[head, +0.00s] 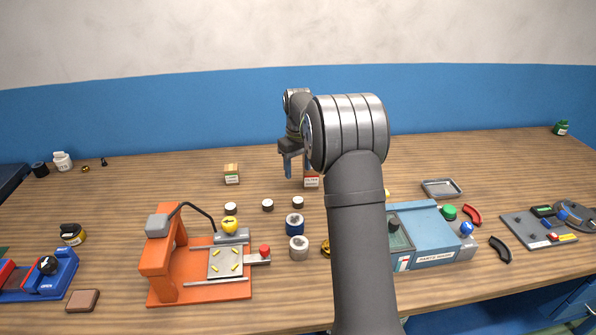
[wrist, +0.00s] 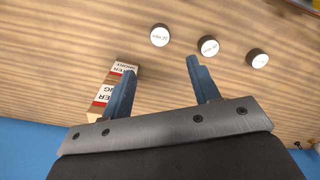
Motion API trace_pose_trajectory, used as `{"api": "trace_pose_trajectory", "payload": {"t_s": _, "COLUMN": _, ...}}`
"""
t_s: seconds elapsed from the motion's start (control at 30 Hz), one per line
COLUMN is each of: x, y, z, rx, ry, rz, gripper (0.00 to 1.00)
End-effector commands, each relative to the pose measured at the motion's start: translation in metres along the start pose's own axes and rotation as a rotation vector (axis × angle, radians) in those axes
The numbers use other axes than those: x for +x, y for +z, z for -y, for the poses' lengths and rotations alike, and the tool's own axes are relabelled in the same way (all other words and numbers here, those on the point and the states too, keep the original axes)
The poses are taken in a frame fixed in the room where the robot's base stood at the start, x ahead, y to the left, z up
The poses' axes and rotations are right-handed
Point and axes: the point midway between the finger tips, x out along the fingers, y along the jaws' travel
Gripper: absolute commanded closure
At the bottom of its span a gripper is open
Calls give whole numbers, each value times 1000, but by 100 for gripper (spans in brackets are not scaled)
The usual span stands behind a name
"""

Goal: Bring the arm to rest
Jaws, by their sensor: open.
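My gripper (head: 290,165) hangs above the back middle of the wooden table in the head view, its blue fingers pointing down. In the wrist view the two blue fingers of my gripper (wrist: 164,80) stand apart with nothing between them. A small box with a red and white label (wrist: 115,85) lies beyond the left finger there, partly hidden by it. I cannot tell the exact height of the gripper over the table.
Several white-topped discs (head: 267,205) lie in front of the gripper. Another box (head: 232,174) stands to the left. An orange press (head: 165,260) is at front left, a blue parts washer (head: 430,238) at right, and a metal tray (head: 441,188) behind it.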

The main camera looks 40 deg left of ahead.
Motion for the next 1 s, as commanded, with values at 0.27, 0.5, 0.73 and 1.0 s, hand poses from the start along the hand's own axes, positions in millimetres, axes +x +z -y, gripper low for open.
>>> {"api": "trace_pose_trajectory", "payload": {"t_s": 0.27, "x": 4, "y": 0, "z": 0, "rx": 0, "ry": -1, "rz": 1, "gripper": 45}}
{"api": "trace_pose_trajectory", "payload": {"t_s": 0.5, "x": 38, "y": 0, "z": 0, "rx": 0, "ry": -2, "rz": 3, "gripper": 45}}
{"api": "trace_pose_trajectory", "payload": {"t_s": 0.73, "x": 84, "y": 0, "z": 0, "rx": 0, "ry": -2, "rz": 3, "gripper": 45}}
{"api": "trace_pose_trajectory", "payload": {"t_s": 1.0, "x": 115, "y": -1, "z": 0, "rx": 0, "ry": 2, "rz": -4, "gripper": 45}}
